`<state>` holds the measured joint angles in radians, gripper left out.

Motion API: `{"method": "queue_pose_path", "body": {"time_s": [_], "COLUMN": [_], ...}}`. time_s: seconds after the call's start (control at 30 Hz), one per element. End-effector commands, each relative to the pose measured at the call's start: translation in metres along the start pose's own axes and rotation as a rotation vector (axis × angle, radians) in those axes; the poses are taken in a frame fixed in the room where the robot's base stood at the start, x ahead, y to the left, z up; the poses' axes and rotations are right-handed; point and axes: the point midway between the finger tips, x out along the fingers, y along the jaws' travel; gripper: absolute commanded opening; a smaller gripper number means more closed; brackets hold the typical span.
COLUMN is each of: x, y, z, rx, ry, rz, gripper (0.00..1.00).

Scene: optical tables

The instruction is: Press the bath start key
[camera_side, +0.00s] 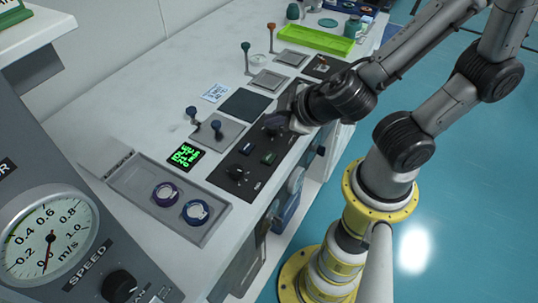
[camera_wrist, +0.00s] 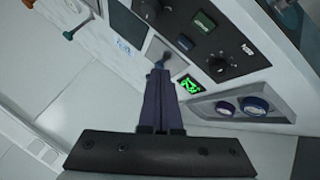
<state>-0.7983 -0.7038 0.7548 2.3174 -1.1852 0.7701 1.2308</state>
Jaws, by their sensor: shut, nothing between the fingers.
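A black control panel (camera_side: 253,178) lies along the bench's front edge. It carries a green key (camera_side: 270,158), a darker key (camera_side: 246,148) and a round black knob (camera_side: 236,173). The wrist view also shows the green key (camera_wrist: 204,20), the dark key (camera_wrist: 185,42) and the knob (camera_wrist: 218,67). I cannot read which key is the bath start key. My gripper (camera_wrist: 160,78) has its dark fingers together, with nothing between them. Its tips appear left of the keys in the wrist view, apart from them. In the side view my wrist hides most of the gripper.
A green-lit display (camera_side: 186,156) sits left of the panel. A grey tray (camera_side: 125,178) holds two ringed round parts. Blue-topped posts (camera_side: 216,125) stand on a grey plate behind the panel. A lime tray (camera_side: 315,40) and orange- and green-topped posts stand farther back. White bench top is clear at left.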

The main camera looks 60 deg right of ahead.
Motion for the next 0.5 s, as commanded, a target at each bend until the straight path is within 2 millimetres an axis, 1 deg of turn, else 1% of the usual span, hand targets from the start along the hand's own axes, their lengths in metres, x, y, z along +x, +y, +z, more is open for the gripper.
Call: {"method": "queue_pose_path", "body": {"time_s": [0.27,0.37,0.5], "x": [0.001,0.005,0.016], "y": [0.000,-0.003,-0.011], "z": [0.001,0.004,0.012], "rx": [0.001,0.000,-0.001], "ry": [-0.001,-0.003,-0.003], "rz": [0.001,0.002,0.002], "gripper": [0.00,0.00,0.00]}}
